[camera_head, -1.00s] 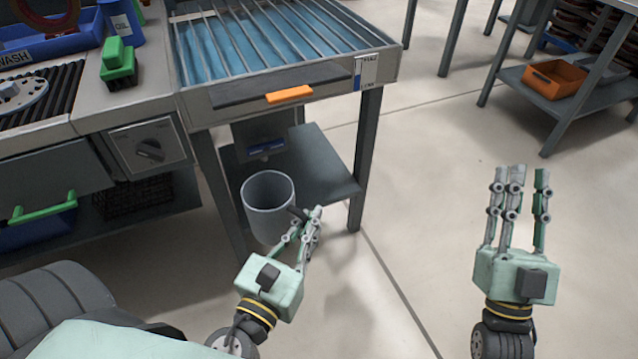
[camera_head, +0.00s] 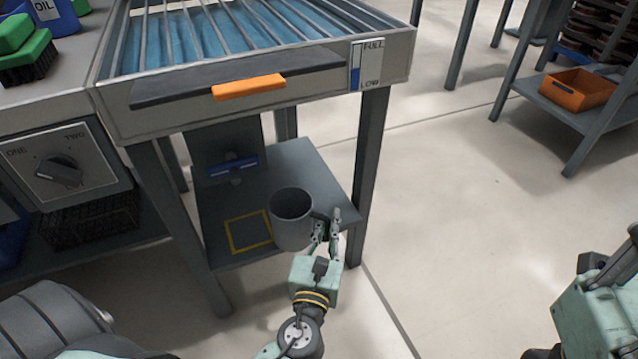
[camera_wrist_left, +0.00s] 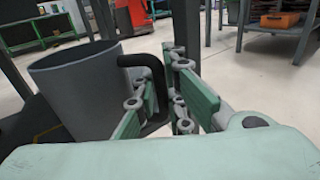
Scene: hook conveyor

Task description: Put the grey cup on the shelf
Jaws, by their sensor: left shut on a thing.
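The grey cup (camera_head: 290,222) is upright, in front of or over the lower shelf (camera_head: 306,160) of the table; I cannot tell whether its base touches the shelf. My left gripper (camera_head: 327,228) is shut on the cup's dark handle, on the cup's right side. The left wrist view shows the cup (camera_wrist_left: 75,95) large at the left, with the handle (camera_wrist_left: 150,72) between the green-padded fingers. A yellow square outline (camera_head: 233,236) is marked on the shelf, left of the cup. My right gripper (camera_head: 612,268) is partly cut off at the right edge, and its fingers are unclear.
Table legs (camera_head: 368,165) stand at the shelf's corners. A blue-barred fixture (camera_head: 233,166) is at the shelf's back left. An orange handle (camera_head: 248,87) juts from the table front above. An orange bin (camera_head: 578,91) sits on another rack. Open floor lies to the right.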

